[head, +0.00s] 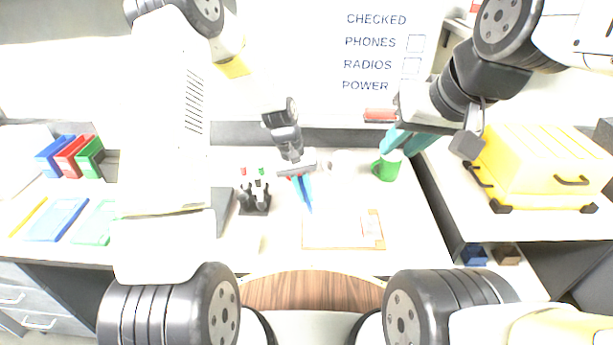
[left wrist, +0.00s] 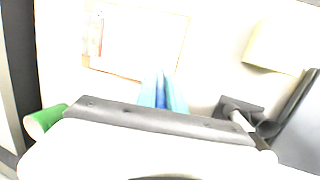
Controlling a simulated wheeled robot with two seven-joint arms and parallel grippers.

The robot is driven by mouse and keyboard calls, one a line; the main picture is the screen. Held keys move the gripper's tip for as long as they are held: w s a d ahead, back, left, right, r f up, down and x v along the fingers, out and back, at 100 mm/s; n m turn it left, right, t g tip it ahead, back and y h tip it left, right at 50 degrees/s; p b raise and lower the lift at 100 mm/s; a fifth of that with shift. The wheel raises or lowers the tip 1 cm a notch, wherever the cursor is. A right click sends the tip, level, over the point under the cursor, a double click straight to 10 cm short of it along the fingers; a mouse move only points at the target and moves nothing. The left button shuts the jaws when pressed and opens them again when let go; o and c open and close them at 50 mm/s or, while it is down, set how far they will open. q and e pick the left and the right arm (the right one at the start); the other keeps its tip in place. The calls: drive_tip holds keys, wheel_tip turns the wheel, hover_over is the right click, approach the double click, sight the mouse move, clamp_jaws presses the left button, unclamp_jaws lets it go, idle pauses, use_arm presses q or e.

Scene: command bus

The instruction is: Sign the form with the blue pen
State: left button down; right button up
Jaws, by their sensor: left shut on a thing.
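The form lies on a clipboard (head: 325,232) on the desk, with brown edges and a small marked box at its right side. The clipboard also shows in the left wrist view (left wrist: 140,45). My left gripper (head: 304,196) is shut on the blue pen (left wrist: 161,98), which shows as a darker blue strip between the teal fingers. It points down just above and behind the clipboard's far edge; whether the tip touches anything cannot be told. My right gripper (head: 408,141) is open and empty, raised near the green mug.
A black pen holder (head: 254,205) with red- and green-topped pens stands left of the clipboard. A green mug (head: 387,167) stands behind it to the right. A yellow case (head: 540,165) is on the right counter. Coloured trays and binders (head: 70,155) are at the left.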

use_arm(q)
drive_tip(key=shift+f, duration=0.7)
idle(1.8)
drive_tip(key=shift+s+a, duration=0.25)
drive_tip(key=shift+s, duration=0.4)
idle(0.7)
drive_tip(key=shift+s+d, duration=0.25)
drive_tip(key=shift+s, duration=0.35)
idle(1.0)
drive_tip(key=shift+s+a, duration=0.25)
drive_tip(key=shift+s, duration=0.4)
idle(0.8)
drive_tip(key=shift+s+d, duration=0.2)
drive_tip(key=shift+s, duration=0.15)
idle(0.8)
